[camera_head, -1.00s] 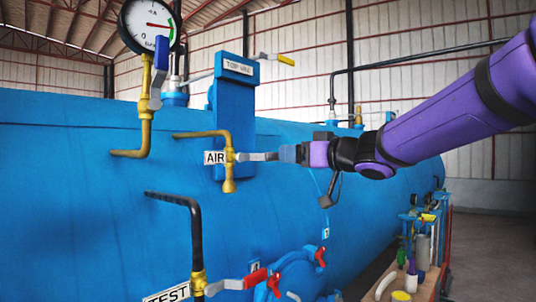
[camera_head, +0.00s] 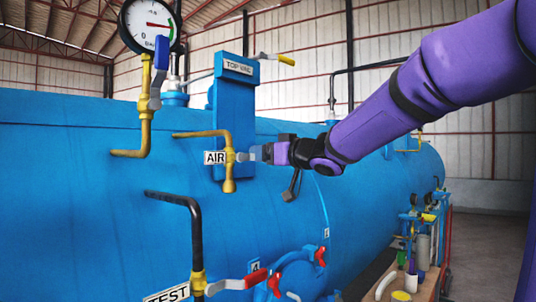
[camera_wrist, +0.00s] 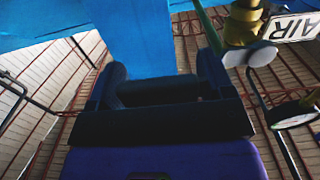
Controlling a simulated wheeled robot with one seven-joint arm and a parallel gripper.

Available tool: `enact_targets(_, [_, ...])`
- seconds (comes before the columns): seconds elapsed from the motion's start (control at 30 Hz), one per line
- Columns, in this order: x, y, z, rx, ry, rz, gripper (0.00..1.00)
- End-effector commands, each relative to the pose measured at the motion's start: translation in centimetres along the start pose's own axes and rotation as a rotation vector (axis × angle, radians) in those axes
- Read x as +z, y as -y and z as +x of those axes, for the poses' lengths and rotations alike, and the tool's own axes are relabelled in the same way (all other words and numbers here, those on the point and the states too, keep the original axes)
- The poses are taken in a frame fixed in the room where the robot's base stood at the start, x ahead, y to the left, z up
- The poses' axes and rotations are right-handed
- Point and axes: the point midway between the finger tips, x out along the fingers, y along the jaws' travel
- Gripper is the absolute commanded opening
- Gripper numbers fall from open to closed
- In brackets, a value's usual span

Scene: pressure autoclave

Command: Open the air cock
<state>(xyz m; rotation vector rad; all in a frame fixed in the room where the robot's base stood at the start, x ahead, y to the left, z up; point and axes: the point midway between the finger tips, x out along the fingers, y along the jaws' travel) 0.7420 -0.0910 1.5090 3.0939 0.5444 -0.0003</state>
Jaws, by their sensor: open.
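The air cock (camera_head: 229,160) is a brass valve on a bent brass pipe, with a white AIR label (camera_head: 215,158) on its left. Its lever (camera_head: 243,156) points right, roughly level, toward my gripper. My gripper (camera_head: 262,153) is at the lever's outer end in the head view, which hides that end. In the wrist view my gripper (camera_wrist: 162,75) is open, with no lever clearly visible between the fingers. The brass valve (camera_wrist: 243,28) and a pale metal part (camera_wrist: 248,55) appear up and right, beyond the right finger. Contact with the lever cannot be told.
The blue autoclave body (camera_head: 90,210) lies close behind. A pressure gauge (camera_head: 150,25) with a blue-handled valve (camera_head: 158,70) is upper left. The TOP VAC column (camera_head: 232,100) stands behind the cock. The TEST valve (camera_head: 198,282) with a red-tipped lever is below.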

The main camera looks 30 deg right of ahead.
Motion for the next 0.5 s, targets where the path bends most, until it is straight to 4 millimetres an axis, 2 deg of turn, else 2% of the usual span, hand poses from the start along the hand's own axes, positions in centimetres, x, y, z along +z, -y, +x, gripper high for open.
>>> enact_targets(0.03, [0.0,0.0,-0.01,0.0,0.0,0.0,0.68])
enact_targets(0.23, [0.0,0.0,-0.02,0.0,0.0,0.0,0.22])
enact_targets(0.5, [-0.28,0.05,-0.03,0.0,-0.001,-0.026,0.21])
